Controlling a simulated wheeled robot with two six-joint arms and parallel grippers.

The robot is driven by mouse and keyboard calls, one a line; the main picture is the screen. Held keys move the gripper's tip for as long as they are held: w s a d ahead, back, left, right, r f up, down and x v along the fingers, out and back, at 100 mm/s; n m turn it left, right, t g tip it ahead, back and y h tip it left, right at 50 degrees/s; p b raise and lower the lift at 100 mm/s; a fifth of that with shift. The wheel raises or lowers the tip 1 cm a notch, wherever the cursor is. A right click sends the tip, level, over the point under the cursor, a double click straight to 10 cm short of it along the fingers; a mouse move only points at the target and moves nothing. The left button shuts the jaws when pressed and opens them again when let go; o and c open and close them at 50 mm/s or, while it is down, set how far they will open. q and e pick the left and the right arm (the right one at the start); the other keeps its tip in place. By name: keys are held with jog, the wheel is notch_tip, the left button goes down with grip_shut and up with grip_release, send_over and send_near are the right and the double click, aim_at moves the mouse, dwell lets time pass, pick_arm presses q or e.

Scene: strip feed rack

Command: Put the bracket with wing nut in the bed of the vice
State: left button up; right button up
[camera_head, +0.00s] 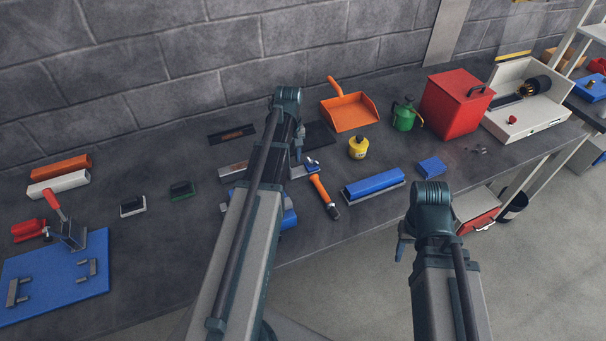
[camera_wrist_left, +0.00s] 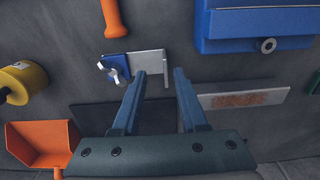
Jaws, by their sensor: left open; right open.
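The bracket with wing nut (camera_head: 311,163) lies on the grey bench beside my left gripper (camera_head: 298,148). In the left wrist view the bracket (camera_wrist_left: 149,62) has a blue plate with a silver wing nut and a pale metal leg. The open fingers of my left gripper (camera_wrist_left: 159,74) point at it, with the pale leg between the fingertips in the picture; I cannot tell the height gap. The blue vice (camera_wrist_left: 222,38) is at the upper right there; in the head view the vice (camera_head: 290,218) is largely hidden by my left arm. My right gripper (camera_head: 402,248) is open, empty, off the bench's front edge.
An orange-handled tool (camera_head: 322,192) lies close to the bracket. A yellow bottle (camera_head: 358,148), an orange dustpan (camera_head: 350,112) and a dark flat plate (camera_head: 319,134) are behind. A rusty-marked metal bar (camera_wrist_left: 242,99) is beside the left gripper. A blue block (camera_head: 373,186) lies to the right.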

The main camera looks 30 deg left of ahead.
aim_at(303, 165)
pick_arm(q)
jog(key=shift+s+a+f+b, duration=0.1)
jog(key=shift+a+f+b, duration=0.15)
jog(key=shift+f+b, duration=1.1)
jog(key=shift+a+f+b, duration=0.2)
jog(key=shift+f+b, duration=1.05)
jog(key=shift+b, duration=0.05)
jog(key=shift+r, duration=0.1)
grip_shut()
